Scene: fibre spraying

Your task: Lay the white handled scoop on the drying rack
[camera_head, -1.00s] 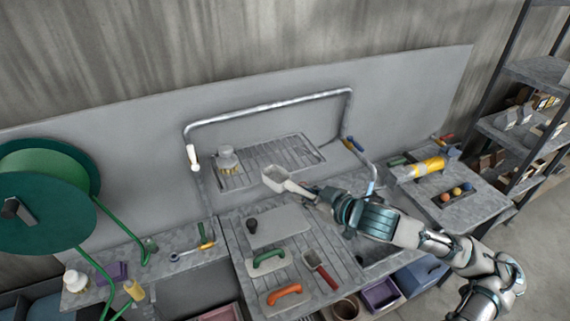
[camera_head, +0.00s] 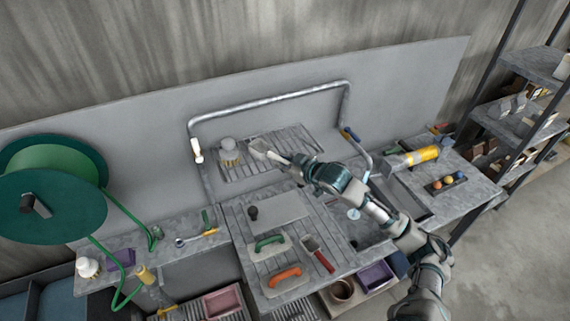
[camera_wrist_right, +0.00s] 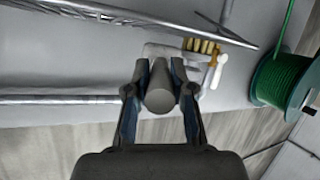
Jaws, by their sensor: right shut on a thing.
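The white handled scoop (camera_head: 262,150) is at the drying rack, its bowl over the slats. I cannot tell whether it touches them. My right gripper (camera_head: 302,166) is shut on its handle, to the right of the bowl. In the right wrist view my gripper (camera_wrist_right: 160,95) closes on the grey handle end, and its fingers hide part of the scoop. The slatted drying rack (camera_head: 297,140) stands against the back panel. My left gripper is not in view.
A metal pipe frame (camera_head: 270,105) arches over the rack. A green hose reel (camera_head: 50,190) is at left.

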